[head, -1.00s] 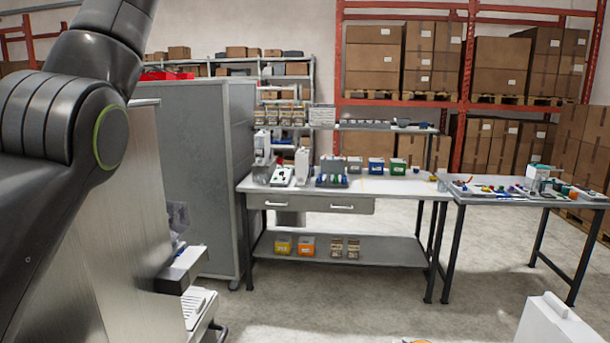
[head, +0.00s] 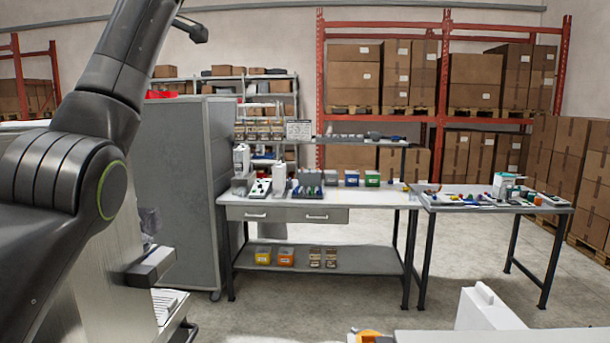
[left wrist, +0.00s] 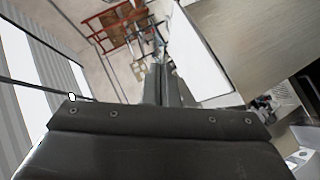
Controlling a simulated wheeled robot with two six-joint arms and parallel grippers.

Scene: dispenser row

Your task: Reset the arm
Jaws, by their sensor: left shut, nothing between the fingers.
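My left arm (head: 75,150) rises along the left side of the head view, and its upper part leaves the top of the picture. My left gripper (left wrist: 161,75) shows in the left wrist view, with its narrow fingers together beyond the wide dark gripper body. It is shut and empty, up in the air and apart from any surface. My right gripper is in neither view.
A metal-sided machine (head: 95,290) stands close at lower left, beside a grey cabinet (head: 180,190). A workbench (head: 380,197) with boxes and a second table (head: 450,204) stand ahead. Open floor (head: 260,315) lies before them. A white case (head: 485,310) is at lower right.

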